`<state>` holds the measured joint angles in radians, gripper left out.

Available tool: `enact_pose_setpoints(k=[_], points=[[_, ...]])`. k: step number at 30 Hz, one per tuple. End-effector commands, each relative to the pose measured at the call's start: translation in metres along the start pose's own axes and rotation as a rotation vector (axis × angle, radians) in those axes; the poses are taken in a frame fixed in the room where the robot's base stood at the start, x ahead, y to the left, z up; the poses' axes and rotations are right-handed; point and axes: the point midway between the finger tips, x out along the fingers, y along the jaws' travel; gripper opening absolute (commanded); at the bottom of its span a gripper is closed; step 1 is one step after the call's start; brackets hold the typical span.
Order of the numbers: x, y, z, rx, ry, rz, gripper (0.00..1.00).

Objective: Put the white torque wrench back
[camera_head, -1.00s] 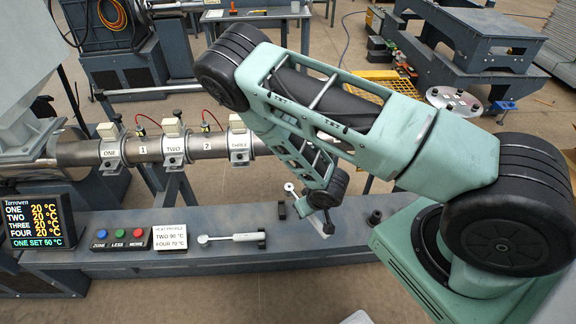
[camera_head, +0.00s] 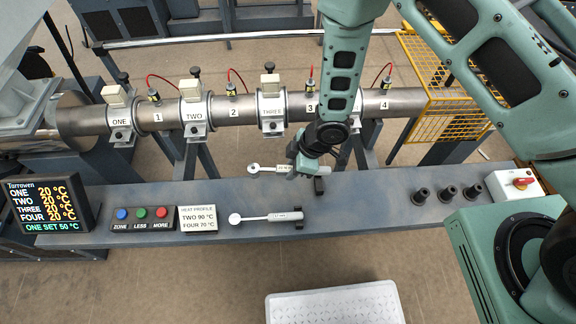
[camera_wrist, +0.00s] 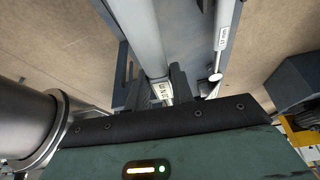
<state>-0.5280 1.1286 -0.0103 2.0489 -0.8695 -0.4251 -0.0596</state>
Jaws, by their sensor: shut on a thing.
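My gripper (camera_head: 307,168) is shut on a white torque wrench (camera_head: 280,169) near its handle end. The wrench is level at the back of the bench, its round head pointing left. A small dark holder (camera_head: 319,186) stands just below its right end; I cannot tell whether they touch. In the wrist view, a thick pale handle (camera_wrist: 140,30) runs down between my jaws (camera_wrist: 170,88). A second pale torque wrench (camera_head: 268,217) lies parallel nearer the front, its handle end in a dark holder (camera_head: 298,218).
The steel barrel (camera_head: 230,110) with clamps and cables runs behind the bench (camera_head: 380,205). A heat profile card (camera_head: 198,218), button box (camera_head: 142,219) and display (camera_head: 45,205) stand left. Dark sockets (camera_head: 447,193) and a red-switch box (camera_head: 515,183) stand right.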

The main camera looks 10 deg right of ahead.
Motion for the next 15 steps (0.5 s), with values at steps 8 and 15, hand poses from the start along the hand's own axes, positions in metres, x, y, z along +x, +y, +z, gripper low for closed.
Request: enact_pose_setpoints(k=[8, 15], points=[[-0.001, -0.0003, -0.0157, -0.087, 0.001, -0.036, 0.0], [-0.001, -0.0005, -0.015, -0.084, 0.001, -0.036, 0.0]])
